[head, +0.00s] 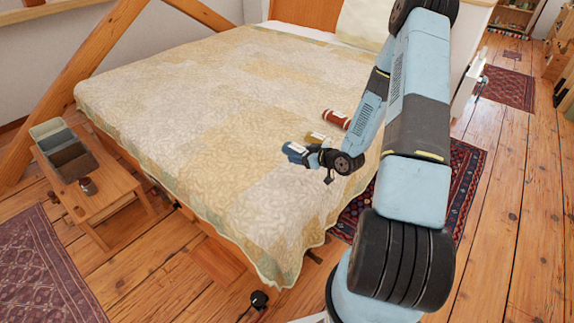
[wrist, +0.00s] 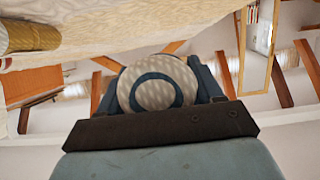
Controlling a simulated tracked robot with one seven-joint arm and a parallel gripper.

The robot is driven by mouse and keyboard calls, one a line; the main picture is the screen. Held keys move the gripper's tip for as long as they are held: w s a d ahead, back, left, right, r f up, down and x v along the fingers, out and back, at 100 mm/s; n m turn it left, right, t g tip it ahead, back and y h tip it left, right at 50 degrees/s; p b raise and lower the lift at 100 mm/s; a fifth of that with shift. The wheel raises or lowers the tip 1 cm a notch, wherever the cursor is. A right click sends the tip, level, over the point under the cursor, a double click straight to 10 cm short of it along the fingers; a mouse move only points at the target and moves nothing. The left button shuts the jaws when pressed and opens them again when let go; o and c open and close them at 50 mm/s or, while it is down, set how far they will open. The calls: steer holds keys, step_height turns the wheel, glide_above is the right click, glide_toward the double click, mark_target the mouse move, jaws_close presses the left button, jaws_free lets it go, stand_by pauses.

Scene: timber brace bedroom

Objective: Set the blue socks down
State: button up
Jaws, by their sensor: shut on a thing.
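The blue socks (head: 295,151) are a small blue roll with a pale band, in my gripper (head: 313,155) over the right part of the bed (head: 190,115) in the head view. In the wrist view the socks (wrist: 158,85) show end-on as a round patterned cream face with a blue ring. My gripper is shut on them, with a finger at each side. Whether the socks touch the bedspread I cannot tell. A three-compartment box (head: 47,127) stands on a low wooden bench (head: 113,183) left of the bed, far from my gripper.
A mustard roll (head: 317,137) and a red roll (head: 335,119) lie on the bed just behind my gripper. The mustard roll (wrist: 32,37) also shows in the wrist view. A small dark object (head: 88,186) stands on the bench. The bedspread left of my gripper is clear.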

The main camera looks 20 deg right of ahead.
glide_above(296, 168)
step_height(296, 168, down, 6)
steer(key=shift+s+r, duration=0.15)
steer(key=shift+r, duration=0.1)
steer(key=shift+w+f, duration=0.2)
steer(key=shift+f, duration=0.65)
steer(key=shift+w+f, duration=0.15)
steer(key=shift+f, duration=0.7)
steer(key=shift+f, duration=0.2)
steer(key=o, duration=1.1)
steer(key=shift+d, duration=0.1)
steer(key=shift+c, duration=0.2)
steer(key=shift+s, duration=0.1)
